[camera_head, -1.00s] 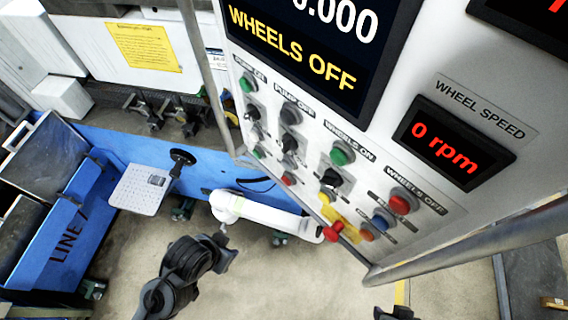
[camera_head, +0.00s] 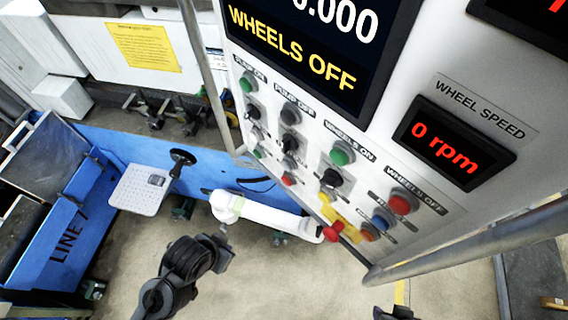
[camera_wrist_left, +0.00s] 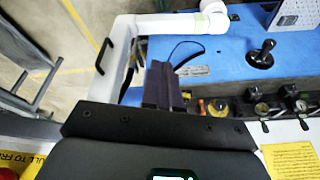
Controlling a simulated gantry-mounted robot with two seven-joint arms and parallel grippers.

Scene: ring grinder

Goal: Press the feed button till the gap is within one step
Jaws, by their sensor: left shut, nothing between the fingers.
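The control panel (camera_head: 460,205) fills the upper right of the head view. Its display (camera_head: 300,45) reads "WHEELS OFF" below cut-off digits ending in ".000". Lower buttons include a blue one (camera_head: 381,217), a yellow one (camera_head: 326,197) and an orange one (camera_head: 367,235); their labels are too small to read, so I cannot tell which is the feed button. My left gripper (camera_head: 222,243) is below and left of the panel, apart from the buttons. In the left wrist view its fingers (camera_wrist_left: 164,85) are together and empty. A small part of my right gripper (camera_head: 395,313) shows at the bottom edge.
A red mushroom button (camera_head: 335,232) on a yellow base sticks out at the panel's lower edge. Metal rails (camera_head: 470,245) frame the panel. A white arm-like part (camera_head: 262,215) lies below it, before a blue machine base (camera_head: 130,150). Open floor lies below.

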